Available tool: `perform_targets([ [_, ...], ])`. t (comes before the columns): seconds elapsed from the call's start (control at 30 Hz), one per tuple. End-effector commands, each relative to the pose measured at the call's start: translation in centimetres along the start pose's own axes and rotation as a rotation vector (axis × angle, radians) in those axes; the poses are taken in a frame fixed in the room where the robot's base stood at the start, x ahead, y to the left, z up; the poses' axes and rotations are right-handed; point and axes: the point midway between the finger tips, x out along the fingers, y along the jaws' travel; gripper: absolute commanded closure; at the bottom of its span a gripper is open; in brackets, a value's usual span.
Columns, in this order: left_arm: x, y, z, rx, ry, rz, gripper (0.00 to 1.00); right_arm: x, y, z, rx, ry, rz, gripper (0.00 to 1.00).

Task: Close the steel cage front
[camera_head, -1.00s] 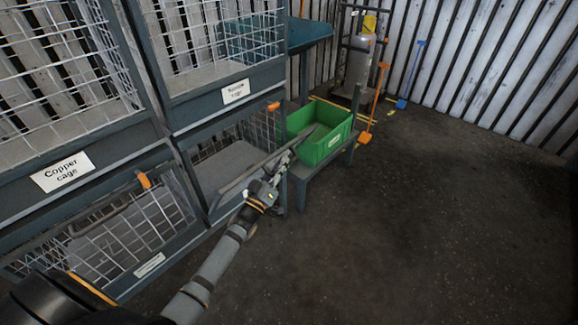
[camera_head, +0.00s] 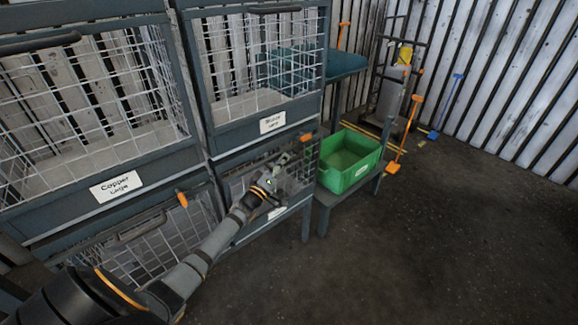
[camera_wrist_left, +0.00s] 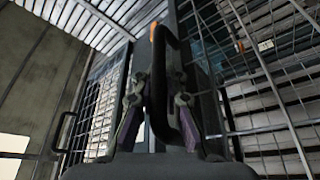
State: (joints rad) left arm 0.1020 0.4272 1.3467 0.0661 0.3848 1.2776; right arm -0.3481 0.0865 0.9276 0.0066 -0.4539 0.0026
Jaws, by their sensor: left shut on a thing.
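The lower right cage front (camera_head: 297,178) is a wire mesh panel in a grey frame. It stands roughly upright in its bay; whether it is fully flush I cannot tell. Its label (camera_head: 278,213) is too small to read. My left gripper (camera_head: 282,163) is at this front and hides part of it. In the left wrist view my left gripper (camera_wrist_left: 160,95) has its fingers shut on a dark bar handle (camera_wrist_left: 187,128). An orange latch (camera_head: 305,137) sits at the bay's top right corner; an orange piece (camera_wrist_left: 153,31) also shows in the wrist view. My right gripper is out of view.
The copper cage (camera_head: 115,186) is at the upper left, another cage (camera_head: 272,122) beside it. A lower left mesh front (camera_head: 165,245) also shows. A green bin (camera_head: 349,172) stands on a low stand close to the right. The floor (camera_head: 430,250) at right is clear.

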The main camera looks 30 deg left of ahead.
Motion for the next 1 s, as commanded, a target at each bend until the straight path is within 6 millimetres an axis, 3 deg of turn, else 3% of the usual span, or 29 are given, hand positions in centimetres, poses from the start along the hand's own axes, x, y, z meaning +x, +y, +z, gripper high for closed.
perform_targets([
  [0.03,-0.43,-1.12,0.29,0.003,-0.009,-0.023,1.0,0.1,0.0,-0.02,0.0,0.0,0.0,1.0],
  [0.5,-0.35,-1.3,0.09,0.002,-0.009,-0.023,1.0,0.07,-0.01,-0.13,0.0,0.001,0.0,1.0],
  [0.53,-0.35,-1.3,0.1,0.002,-0.009,-0.023,0.91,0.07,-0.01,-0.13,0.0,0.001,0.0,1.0],
  [0.73,-0.3,-1.24,0.07,0.002,-0.009,-0.022,0.64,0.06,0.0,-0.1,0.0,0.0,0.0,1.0],
  [1.0,-0.13,-0.9,-0.09,0.002,-0.006,-0.014,0.64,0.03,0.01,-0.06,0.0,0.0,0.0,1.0],
])
